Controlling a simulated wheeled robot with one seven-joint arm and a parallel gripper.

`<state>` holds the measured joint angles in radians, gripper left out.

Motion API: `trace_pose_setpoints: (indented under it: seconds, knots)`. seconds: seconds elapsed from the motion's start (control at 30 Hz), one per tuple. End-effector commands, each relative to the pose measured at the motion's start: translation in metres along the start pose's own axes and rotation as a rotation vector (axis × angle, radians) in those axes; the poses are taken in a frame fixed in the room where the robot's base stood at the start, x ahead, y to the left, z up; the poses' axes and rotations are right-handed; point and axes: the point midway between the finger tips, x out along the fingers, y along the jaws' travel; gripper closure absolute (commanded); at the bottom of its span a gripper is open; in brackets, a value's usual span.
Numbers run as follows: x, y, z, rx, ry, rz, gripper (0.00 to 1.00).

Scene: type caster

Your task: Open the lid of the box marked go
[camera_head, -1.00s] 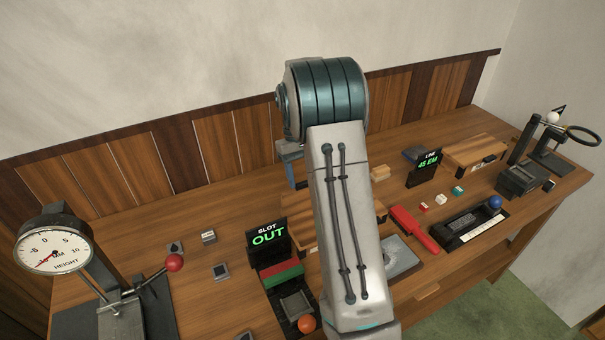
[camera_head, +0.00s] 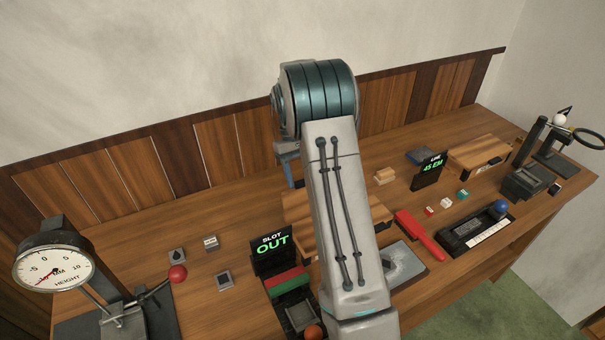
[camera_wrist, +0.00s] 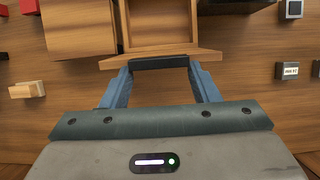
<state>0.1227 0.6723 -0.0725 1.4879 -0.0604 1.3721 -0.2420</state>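A wooden box (camera_head: 297,208) stands in the middle of the bench, partly hidden behind my arm; no "go" mark is readable. The wrist view shows a closed wooden box top (camera_wrist: 80,28) and, beside it, an open wooden compartment (camera_wrist: 157,22). A wooden front strip (camera_wrist: 210,59) edges the compartment, with a black bar (camera_wrist: 160,62) along it. My gripper (camera_wrist: 160,66) has its blue fingers apart, one at each end of the bar. I cannot tell whether they press on it.
Another wooden box (camera_head: 480,153) stands at the right rear. A SLOT OUT sign (camera_head: 271,244), a red brush (camera_head: 419,235) and a grey plate (camera_head: 405,264) lie near my arm. A height gauge (camera_head: 53,268) stands at left. A wooden block (camera_wrist: 27,89) lies beside the gripper.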

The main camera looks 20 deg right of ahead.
Motion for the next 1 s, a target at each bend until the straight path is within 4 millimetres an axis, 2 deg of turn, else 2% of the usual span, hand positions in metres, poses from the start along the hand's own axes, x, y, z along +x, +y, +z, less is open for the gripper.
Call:
trace_pose_setpoints:
  seconds: [0.03, 0.07, 0.47, 0.8, 1.0]
  knots:
    - [0.004, -0.001, -0.001, -0.003, -0.004, -0.002, 0.32]
    - [0.004, -0.001, -0.001, -0.003, -0.005, -0.002, 0.24]
    - [0.005, -0.006, -0.001, -0.008, -0.009, -0.006, 0.24]
    - [0.005, 0.003, 0.001, 0.006, -0.009, -0.008, 0.24]
    - [-0.011, 0.004, 0.003, 0.008, -0.007, -0.006, 0.24]
